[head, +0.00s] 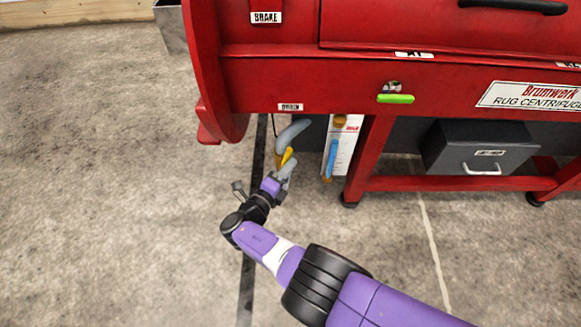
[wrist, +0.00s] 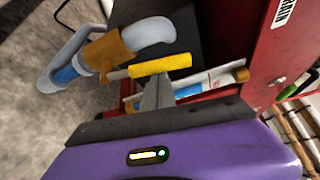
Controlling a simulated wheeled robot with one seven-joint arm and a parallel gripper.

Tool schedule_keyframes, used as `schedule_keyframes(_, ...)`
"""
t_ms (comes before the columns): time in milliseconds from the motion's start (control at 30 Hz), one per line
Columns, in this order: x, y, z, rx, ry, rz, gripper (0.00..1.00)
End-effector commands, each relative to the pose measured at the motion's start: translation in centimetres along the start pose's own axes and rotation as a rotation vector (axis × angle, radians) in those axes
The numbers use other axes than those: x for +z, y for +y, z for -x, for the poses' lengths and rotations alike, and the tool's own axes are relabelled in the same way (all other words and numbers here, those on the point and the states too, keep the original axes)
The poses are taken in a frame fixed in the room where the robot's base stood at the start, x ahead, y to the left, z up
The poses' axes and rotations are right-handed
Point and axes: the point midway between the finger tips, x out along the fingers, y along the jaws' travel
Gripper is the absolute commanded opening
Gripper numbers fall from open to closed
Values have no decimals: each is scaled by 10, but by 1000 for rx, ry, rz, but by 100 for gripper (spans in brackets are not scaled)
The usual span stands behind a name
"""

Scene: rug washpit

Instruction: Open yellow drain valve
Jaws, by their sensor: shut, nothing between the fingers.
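The yellow drain valve handle (head: 287,156) sits under the left end of the red machine, below the DRAIN label (head: 290,107). In the wrist view the yellow sleeve (wrist: 161,65) lies nearly level, on a lever running left to the brass valve body (wrist: 110,50). A grey elbow pipe (wrist: 150,32) leaves the valve body at its upper right. My gripper (head: 286,169) is shut and empty, with its fingertips (wrist: 158,80) right at the near side of the yellow sleeve. I cannot tell whether they touch it.
A white panel with a blue tube (head: 331,158) hangs right of the valve, near a red machine leg (head: 368,158). A dark grey drawer box (head: 480,147) is farther right. Concrete floor (head: 110,180) is clear to the left.

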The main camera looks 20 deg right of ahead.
Motion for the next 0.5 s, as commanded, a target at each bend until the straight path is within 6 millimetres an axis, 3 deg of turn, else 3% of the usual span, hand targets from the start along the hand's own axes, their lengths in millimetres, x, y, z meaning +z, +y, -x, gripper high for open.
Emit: schedule_keyframes(500, 9, 0, 5, 0, -1, -2, 0)
